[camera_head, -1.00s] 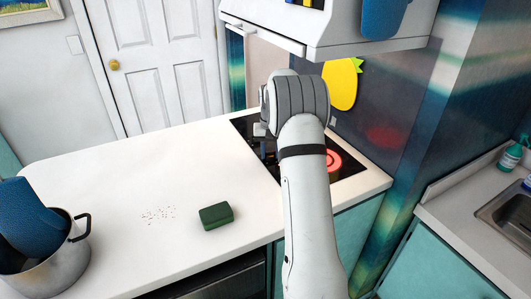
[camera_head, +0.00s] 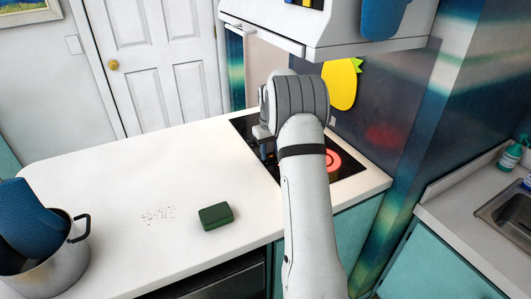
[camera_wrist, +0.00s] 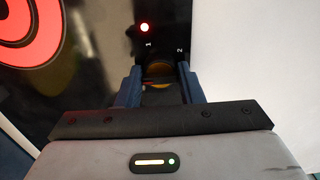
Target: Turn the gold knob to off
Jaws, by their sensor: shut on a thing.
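The gold knob (camera_wrist: 158,69) sits on the black cooktop, between the two dark blue fingers of my gripper (camera_wrist: 159,80) in the wrist view. The gripper is shut on it, and the fingers cover its sides. In the head view my gripper (camera_head: 267,150) is low over the cooktop (camera_head: 244,125), and the knob is hidden there. A burner (camera_head: 333,160) glows red to the right; it also shows at the upper left of the wrist view (camera_wrist: 22,34).
A green sponge (camera_head: 215,216) and scattered crumbs (camera_head: 158,214) lie on the white counter (camera_head: 120,180). A metal pot (camera_head: 60,265) with a blue item in it stands at the left. A white hood (camera_head: 365,28) hangs above the cooktop.

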